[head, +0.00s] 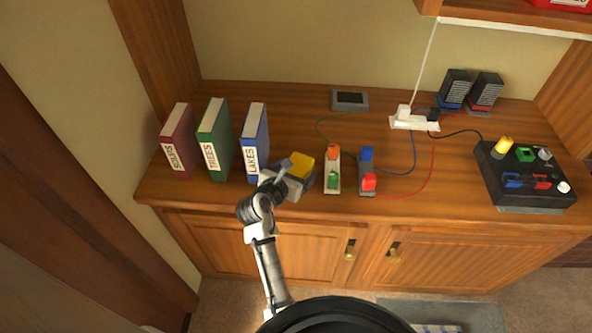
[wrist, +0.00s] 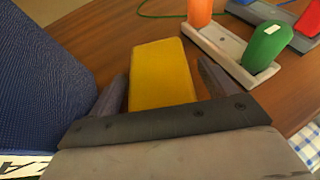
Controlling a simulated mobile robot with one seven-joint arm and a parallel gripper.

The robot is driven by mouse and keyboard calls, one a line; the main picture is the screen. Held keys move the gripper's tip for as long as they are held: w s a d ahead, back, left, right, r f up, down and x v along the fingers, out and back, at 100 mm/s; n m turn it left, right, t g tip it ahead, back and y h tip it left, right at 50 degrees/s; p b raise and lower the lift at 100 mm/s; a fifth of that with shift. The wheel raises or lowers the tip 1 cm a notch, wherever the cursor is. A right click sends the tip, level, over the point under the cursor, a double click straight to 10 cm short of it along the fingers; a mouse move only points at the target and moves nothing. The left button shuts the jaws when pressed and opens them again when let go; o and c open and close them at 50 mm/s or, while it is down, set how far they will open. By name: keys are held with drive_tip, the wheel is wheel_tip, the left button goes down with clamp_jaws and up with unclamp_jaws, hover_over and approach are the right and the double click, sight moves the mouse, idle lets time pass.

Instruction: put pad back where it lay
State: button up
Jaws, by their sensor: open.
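A yellow block-like pad (wrist: 160,75) lies between the two fingers of my gripper (wrist: 163,82) in the wrist view. The fingers stand open, one on each side of it, with narrow gaps visible. In the head view the yellow pad (head: 301,164) shows just beyond my gripper (head: 296,180), near the front of the wooden cabinet top (head: 300,110). Its near end is hidden behind the gripper body. It appears to be at the wood surface.
The blue LAKES book (head: 254,143) stands close on the left, beside the green TREES book (head: 215,140) and a maroon book (head: 177,143). Close on the right is a holder (head: 333,172) with orange and green pieces. A dark framed panel (head: 350,100) lies behind.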

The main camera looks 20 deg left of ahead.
drive_tip(key=b+v, duration=0.1)
drive_tip(key=v, duration=1)
drive_tip(key=shift+s+a+r, duration=0.1)
